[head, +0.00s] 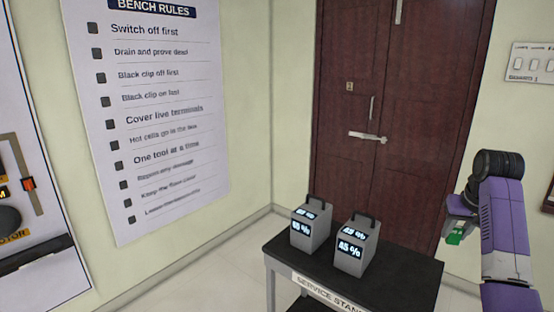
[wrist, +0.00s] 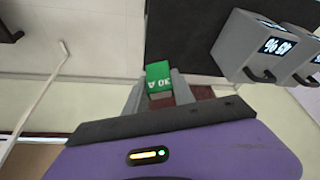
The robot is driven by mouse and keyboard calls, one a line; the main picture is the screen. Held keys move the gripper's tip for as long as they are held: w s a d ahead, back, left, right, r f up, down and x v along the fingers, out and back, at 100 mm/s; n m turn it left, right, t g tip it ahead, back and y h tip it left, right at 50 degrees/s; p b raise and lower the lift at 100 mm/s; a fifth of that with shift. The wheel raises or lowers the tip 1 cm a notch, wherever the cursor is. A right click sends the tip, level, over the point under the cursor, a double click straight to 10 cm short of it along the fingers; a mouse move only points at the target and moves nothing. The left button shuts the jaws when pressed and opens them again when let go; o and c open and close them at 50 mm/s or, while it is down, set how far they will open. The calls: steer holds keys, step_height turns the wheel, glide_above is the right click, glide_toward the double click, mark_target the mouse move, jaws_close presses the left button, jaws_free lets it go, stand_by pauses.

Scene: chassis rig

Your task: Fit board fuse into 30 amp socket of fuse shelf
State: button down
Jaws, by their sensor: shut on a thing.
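A green board fuse (wrist: 158,78) marked "30 A" sits between the two fingers of my gripper (wrist: 160,92) in the wrist view. My gripper is shut on it. In the head view the same green fuse (head: 455,237) shows small at the end of my purple arm, at the right, held in the air to the right of the service stand. Part of it is hidden by the gripper (head: 461,226). The fuse shelf and its 30 amp socket are not seen in either view.
The black-topped service stand (head: 412,277) carries two grey battery boxes with handles, a left one (head: 302,236) and a right one (head: 347,262) reading 45 %. Behind are a dark red door (head: 345,150) and a bench rules board (head: 205,160). A switch panel (head: 535,62) is at right.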

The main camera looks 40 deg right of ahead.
steer(key=w+a+f+n+y, duration=0.15)
steer(key=w+a+f, duration=0.3)
steer(key=a, duration=0.45)
steer(key=w+a+f+n+t, duration=0.1)
steer(key=w+a+f+n, duration=0.1)
steer(key=w+a+f, duration=0.5)
steer(key=w+a+f+n, duration=0.2)
steer(key=a+f, duration=0.3)
steer(key=a, duration=0.7)
steer(key=s+a+f+n, duration=0.1)
steer(key=s+a+f, duration=0.1)
steer(key=a, duration=0.7)
steer(key=s+a+f+n+y, duration=0.1)
steer(key=a+f, duration=0.4)
steer(key=a, duration=0.5)
steer(key=s+a+f+n+y, duration=0.1)
steer(key=s+a+f+n, duration=0.2)
steer(key=a, duration=0.6)
steer(key=shift+s+a+f+t, duration=0.2)
steer(key=shift+a+f+t, duration=0.1)
steer(key=shift+f, duration=0.35)
